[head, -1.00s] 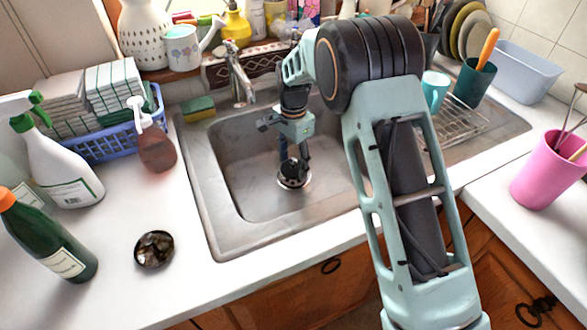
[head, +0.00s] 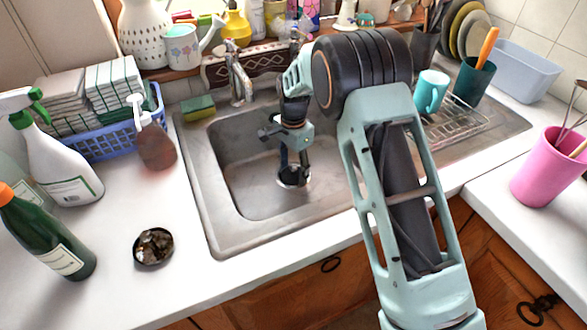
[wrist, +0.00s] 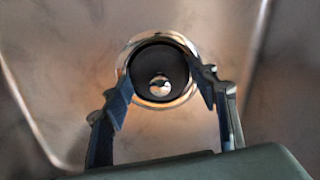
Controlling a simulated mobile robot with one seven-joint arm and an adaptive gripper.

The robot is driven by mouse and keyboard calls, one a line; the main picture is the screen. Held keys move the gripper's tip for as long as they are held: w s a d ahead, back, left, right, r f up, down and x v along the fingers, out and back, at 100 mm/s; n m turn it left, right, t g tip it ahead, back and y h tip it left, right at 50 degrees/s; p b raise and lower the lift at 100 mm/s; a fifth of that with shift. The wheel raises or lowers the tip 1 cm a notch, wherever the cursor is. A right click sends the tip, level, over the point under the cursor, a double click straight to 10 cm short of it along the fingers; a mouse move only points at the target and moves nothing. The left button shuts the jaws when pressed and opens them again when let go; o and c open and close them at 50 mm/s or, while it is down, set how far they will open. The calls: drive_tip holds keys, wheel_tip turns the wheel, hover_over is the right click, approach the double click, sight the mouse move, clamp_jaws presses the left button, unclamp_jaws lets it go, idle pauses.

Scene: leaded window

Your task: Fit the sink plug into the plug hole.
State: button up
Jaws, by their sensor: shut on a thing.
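The sink plug (wrist: 158,70) is a black disc with a shiny metal knob in the middle, seen from above in the wrist view. My gripper (wrist: 166,92) is shut on it, one finger at each side. The plug hole (wrist: 133,50) shows as a bright metal ring around the plug. The plug lines up closely with the ring; I cannot tell how deep it sits. In the head view my gripper (head: 293,168) points down into the sink basin, and the dark plug (head: 289,179) is at the plug hole, partly hidden by the fingers.
The steel sink (head: 232,238) surrounds my gripper, with the tap (head: 238,75) behind. A dish rack (head: 462,128) with a turquoise mug (head: 431,91) stands right. A soap bottle (head: 154,142), sponge (head: 198,107) and small dark dish (head: 154,247) are left. The basin is otherwise clear.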

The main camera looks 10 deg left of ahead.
sight(293, 167)
drive_tip(key=o, duration=0.9)
drive_tip(key=shift+s+f, duration=0.2)
drive_tip(key=shift+f, duration=0.45)
drive_tip(key=shift+o, duration=1.2)
drive_tip(key=shift+f, duration=0.15)
wheel_tip(293, 167, up, 14)
drive_tip(key=p, duration=0.1)
drive_tip(key=shift+w, duration=0.15)
drive_tip(key=shift+f, duration=0.1)
